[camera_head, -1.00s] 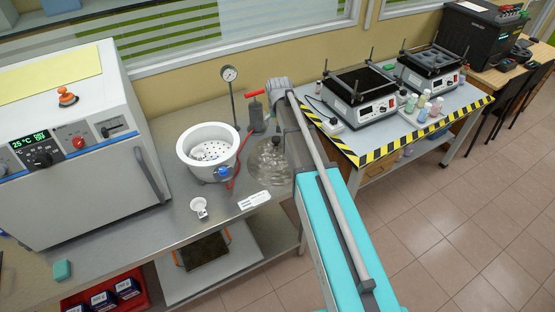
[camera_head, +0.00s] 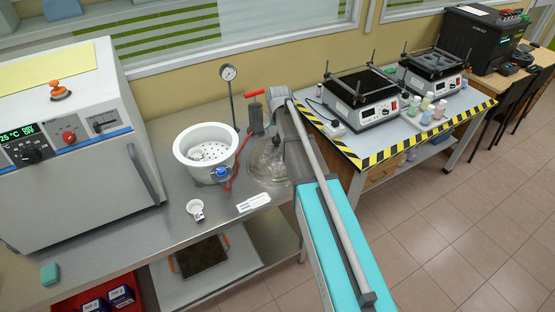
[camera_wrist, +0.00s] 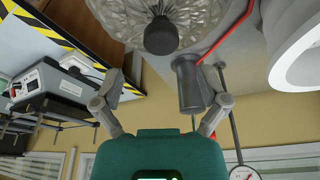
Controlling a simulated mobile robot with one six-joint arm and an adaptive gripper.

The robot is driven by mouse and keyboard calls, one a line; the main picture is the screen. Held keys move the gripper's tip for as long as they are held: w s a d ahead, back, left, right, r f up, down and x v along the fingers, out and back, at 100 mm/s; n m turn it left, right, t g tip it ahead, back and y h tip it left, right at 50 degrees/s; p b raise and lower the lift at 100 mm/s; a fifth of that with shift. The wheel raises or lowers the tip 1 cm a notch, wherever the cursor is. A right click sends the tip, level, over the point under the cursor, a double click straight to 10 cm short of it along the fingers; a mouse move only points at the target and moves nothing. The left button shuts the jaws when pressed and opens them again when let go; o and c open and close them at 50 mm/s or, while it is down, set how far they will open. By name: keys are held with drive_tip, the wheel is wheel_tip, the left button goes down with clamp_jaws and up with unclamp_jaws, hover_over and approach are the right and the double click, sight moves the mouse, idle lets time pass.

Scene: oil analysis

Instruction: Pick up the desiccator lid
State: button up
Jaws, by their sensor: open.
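The desiccator lid (camera_head: 264,165) is a clear glass dome resting on the steel bench, right of the white desiccator base. In the wrist view the lid (camera_wrist: 130,18) fills the top, with its dark round knob (camera_wrist: 160,36) toward me. My gripper (camera_wrist: 167,80) is open, its two fingers spread wide on either side of the knob's line and apart from it. Nothing is between the fingers. In the head view my arm hides most of my gripper and part of the lid's right side. The open desiccator base (camera_head: 184,165) holds a white perforated plate (camera_head: 208,151).
A hand pump (camera_head: 256,118) stands close behind the lid, with a red hose (camera_head: 237,165) running by the base. A pressure gauge (camera_head: 228,72) rises on a thin pole. A small white cup (camera_head: 195,207) and a label (camera_head: 253,202) lie in front. An oven (camera_head: 80,160) stands left.

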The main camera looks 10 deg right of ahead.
sight(276, 152)
drive_tip(key=shift+f, duration=0.15)
wheel_tip(276, 152, down, 3)
drive_tip(key=b, duration=0.3)
drive_tip(key=shift+a, duration=0.1)
drive_tip(key=shift+b+x, duration=1)
drive_tip(key=shift+b, duration=0.1)
drive_tip(key=shift+w, duration=0.1)
clamp_jaws()
drive_tip(key=shift+r, duration=0.2)
